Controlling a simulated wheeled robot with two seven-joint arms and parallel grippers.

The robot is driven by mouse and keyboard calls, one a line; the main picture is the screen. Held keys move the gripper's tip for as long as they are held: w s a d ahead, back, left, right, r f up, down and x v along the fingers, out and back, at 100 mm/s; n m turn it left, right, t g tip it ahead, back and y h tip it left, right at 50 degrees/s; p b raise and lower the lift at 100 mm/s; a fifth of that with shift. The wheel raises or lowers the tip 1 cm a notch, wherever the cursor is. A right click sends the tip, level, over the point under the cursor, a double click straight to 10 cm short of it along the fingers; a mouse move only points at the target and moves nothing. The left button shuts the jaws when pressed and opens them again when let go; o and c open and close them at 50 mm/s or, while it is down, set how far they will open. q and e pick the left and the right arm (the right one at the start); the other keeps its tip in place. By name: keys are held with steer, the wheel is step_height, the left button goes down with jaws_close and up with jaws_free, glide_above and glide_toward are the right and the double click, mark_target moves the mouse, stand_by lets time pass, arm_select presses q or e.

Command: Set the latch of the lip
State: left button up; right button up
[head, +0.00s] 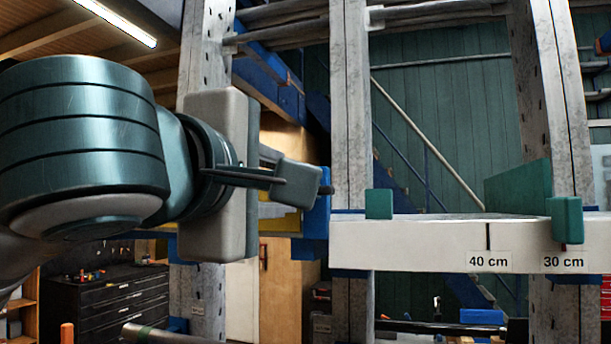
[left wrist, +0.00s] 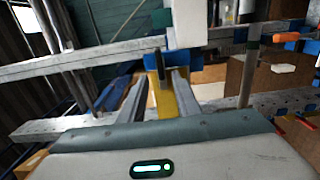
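A white beam (head: 440,242) with "40 cm" and "30 cm" labels, which seems to be the lip, runs across the right of the head view. A blue bracket (head: 316,215) stands at its left end, also in the left wrist view (left wrist: 186,73). A small dark knob (head: 326,189), perhaps the latch, shows beside the bracket; a dark upright bar (left wrist: 158,68) shows in the left wrist view. My left gripper (head: 302,184) points right at the bracket. Its fingers (left wrist: 160,85) are apart, with the bar between their tips; contact cannot be told. My right gripper is not in view.
Green blocks (head: 379,204) (head: 566,220) sit at the beam's edge. Grey perforated uprights (head: 351,120) stand behind it. A black drawer cabinet (head: 105,305) stands at the lower left.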

arm_select(q)
steer(key=p+x, duration=0.4)
steer(key=x, duration=0.5)
steer(key=shift+w+p, duration=0.3)
steer(key=shift+d, duration=0.1)
steer(key=shift+f, duration=0.1)
jaws_close()
